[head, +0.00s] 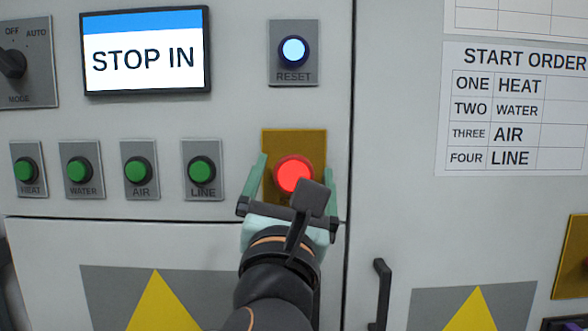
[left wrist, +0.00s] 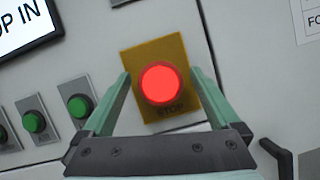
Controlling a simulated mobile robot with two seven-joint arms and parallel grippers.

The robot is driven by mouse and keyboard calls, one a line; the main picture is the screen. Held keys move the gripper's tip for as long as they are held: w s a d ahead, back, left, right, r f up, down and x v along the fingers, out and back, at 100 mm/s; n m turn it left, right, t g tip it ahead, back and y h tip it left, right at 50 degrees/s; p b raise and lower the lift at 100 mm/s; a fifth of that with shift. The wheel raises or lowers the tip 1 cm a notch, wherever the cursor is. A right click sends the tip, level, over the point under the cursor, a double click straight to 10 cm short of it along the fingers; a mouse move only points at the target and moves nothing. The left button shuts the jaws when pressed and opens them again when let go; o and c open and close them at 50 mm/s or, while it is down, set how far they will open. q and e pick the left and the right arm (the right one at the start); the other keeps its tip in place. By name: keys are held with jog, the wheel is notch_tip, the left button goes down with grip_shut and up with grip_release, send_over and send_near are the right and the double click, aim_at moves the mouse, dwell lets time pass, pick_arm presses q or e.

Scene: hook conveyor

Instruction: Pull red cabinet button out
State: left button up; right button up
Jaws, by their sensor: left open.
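The red cabinet button (head: 294,174) is lit and sits on a yellow plate (head: 282,140) on the cabinet front. It also shows in the left wrist view (left wrist: 160,84), on its plate marked STOP (left wrist: 150,47). My left gripper (head: 293,178) is open in front of the plate, with one pale green finger on each side of the button. In the left wrist view the fingertips (left wrist: 161,76) stand apart from the button, with gaps on both sides. Whether the tips touch the plate I cannot tell. My right gripper is not in view.
The display (head: 146,50) reads STOP IN. A lit RESET button (head: 293,51) is above. Green HEAT, WATER, AIR and LINE buttons (head: 202,170) are to the left. A dark handle (head: 381,290) stands out at lower right, beside a door seam.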

pick_arm(q)
jog(key=shift+w+r, duration=0.1)
jog(key=shift+w, duration=0.15)
grip_shut()
dwell(0.7)
